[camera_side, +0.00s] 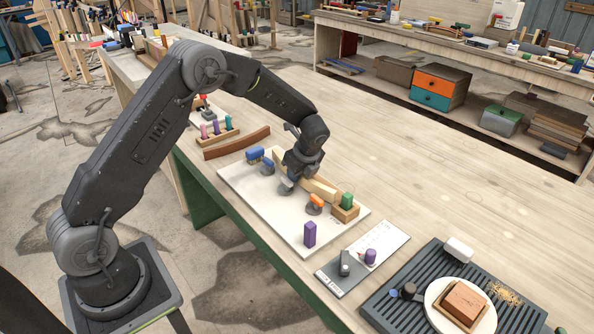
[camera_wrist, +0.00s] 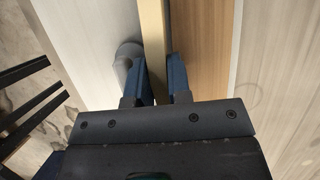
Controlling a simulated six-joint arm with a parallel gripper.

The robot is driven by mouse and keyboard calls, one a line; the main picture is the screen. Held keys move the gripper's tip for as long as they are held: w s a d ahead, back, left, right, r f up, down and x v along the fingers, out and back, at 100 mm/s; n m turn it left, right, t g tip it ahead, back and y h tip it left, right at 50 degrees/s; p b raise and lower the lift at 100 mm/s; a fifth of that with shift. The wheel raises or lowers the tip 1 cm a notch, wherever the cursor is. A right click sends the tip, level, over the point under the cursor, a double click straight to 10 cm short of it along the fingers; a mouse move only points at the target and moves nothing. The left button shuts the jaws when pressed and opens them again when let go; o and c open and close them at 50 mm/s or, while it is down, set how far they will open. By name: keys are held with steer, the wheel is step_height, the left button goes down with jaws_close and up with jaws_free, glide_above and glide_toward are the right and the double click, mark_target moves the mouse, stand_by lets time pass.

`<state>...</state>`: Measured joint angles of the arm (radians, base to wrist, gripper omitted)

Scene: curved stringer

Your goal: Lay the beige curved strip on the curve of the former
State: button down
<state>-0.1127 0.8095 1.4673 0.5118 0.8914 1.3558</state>
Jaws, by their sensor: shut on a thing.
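My gripper (camera_side: 301,178) is over the white board and shut on the beige strip (camera_side: 323,190). In the wrist view the strip (camera_wrist: 153,45) runs lengthwise between the two fingers of my gripper (camera_wrist: 160,82). A broader brown wooden surface (camera_wrist: 207,45) lies just right of the strip there and looks like the former. I cannot tell whether the strip touches it. My wrist hides much of the strip and former in the side view, so the fit along the curve cannot be judged.
The white board (camera_side: 275,218) carries blue pieces (camera_side: 255,154), an orange piece (camera_side: 316,202), a green block (camera_side: 347,200) and an upright purple block (camera_side: 309,234). A brown curved strip (camera_side: 237,143) lies behind it. A slatted dark tray (camera_side: 400,313) is at front right.

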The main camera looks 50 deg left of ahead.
steer(key=shift+f, duration=0.6)
steer(key=shift+r, duration=0.1)
steer(key=shift+r, duration=0.9)
steer(key=shift+f, duration=1)
stand_by(0.8)
steer(key=c, duration=1.1)
jaws_free()
steer(key=shift+f, duration=0.1)
steer(key=shift+o, duration=0.6)
steer(key=shift+s+f, duration=0.1)
steer(key=shift+s, duration=0.05)
